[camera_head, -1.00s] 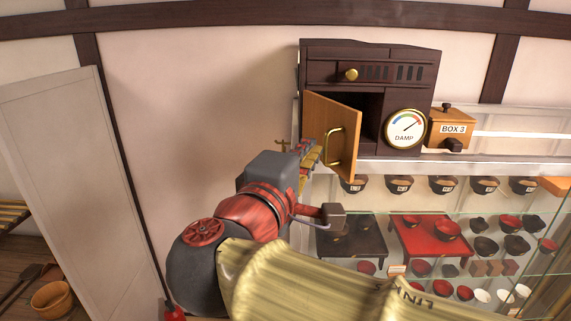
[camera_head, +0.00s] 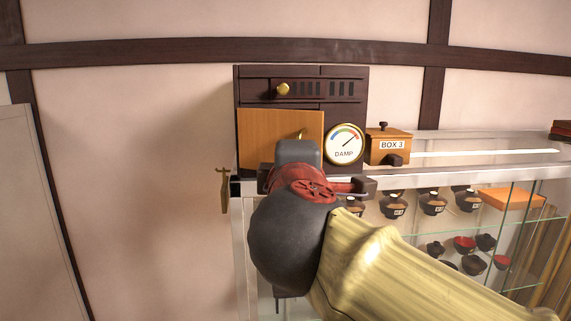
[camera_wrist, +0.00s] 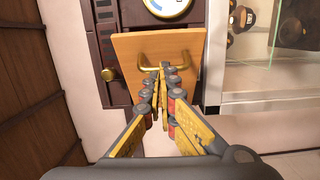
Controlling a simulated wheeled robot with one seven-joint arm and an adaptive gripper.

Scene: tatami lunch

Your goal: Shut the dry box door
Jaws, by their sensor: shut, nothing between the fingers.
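The dry box (camera_head: 350,92) is a dark wooden cabinet on top of the glass case, with a round DAMP gauge (camera_head: 344,143). The brass door handle (camera_head: 302,134) is mostly hidden in the head view. In the wrist view, my gripper (camera_wrist: 163,70) is shut and empty, its fingertips at the handle bar (camera_wrist: 187,57), in front of the door. I cannot tell whether they touch.
A small wooden box labelled BOX 3 (camera_head: 388,147) stands right of the dry box. A brass knob (camera_head: 283,89) sits above the door. The glass case (camera_head: 470,205) below holds bowls. A brass piece (camera_head: 224,190) is at the case's left side. The wall to the left is clear.

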